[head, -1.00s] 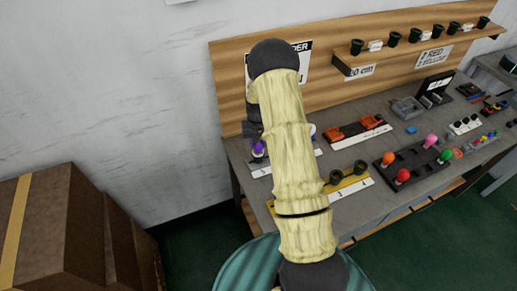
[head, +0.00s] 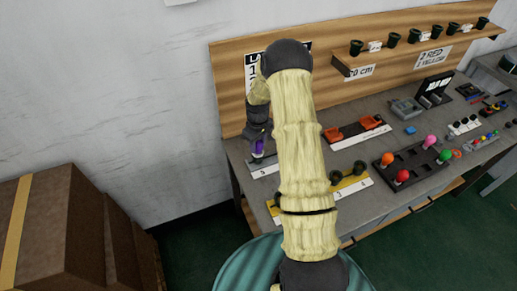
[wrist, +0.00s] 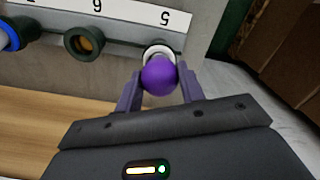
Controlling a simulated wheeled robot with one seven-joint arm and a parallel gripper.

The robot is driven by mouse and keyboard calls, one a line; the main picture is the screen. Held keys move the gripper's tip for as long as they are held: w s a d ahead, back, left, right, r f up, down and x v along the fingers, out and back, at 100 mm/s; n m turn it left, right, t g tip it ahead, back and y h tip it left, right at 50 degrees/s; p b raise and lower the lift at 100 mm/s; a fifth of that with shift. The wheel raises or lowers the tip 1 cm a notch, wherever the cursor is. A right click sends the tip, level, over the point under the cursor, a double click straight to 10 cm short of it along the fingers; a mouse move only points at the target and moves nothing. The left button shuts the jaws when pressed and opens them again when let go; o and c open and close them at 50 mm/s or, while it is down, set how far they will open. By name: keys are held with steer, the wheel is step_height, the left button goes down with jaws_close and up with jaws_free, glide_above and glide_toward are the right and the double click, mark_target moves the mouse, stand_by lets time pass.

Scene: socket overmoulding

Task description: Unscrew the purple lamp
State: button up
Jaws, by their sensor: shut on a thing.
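The purple lamp (wrist: 159,79) is a round bulb at a socket by the label "5" on a strip (wrist: 112,10). My gripper (wrist: 160,84) is shut on it, one finger on each side. A pale ring shows just beyond the bulb in the wrist view; I cannot tell whether the lamp is still seated in the socket. In the head view the purple lamp (head: 259,146) shows small below my gripper (head: 257,145), at the left end of the bench. My arm hides part of the strip there.
In the head view, a black tray (head: 405,163) with coloured bulbs stands at right. A wooden back panel (head: 232,90) rises close behind my gripper.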

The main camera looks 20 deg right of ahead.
steer(key=shift+n, duration=0.8)
steer(key=n+p, duration=0.1)
steer(key=n, duration=0.3)
steer(key=shift+n, duration=0.3)
steer(key=o, duration=0.9)
steer(key=shift+o, duration=0.2)
steer(key=shift+r, duration=0.1)
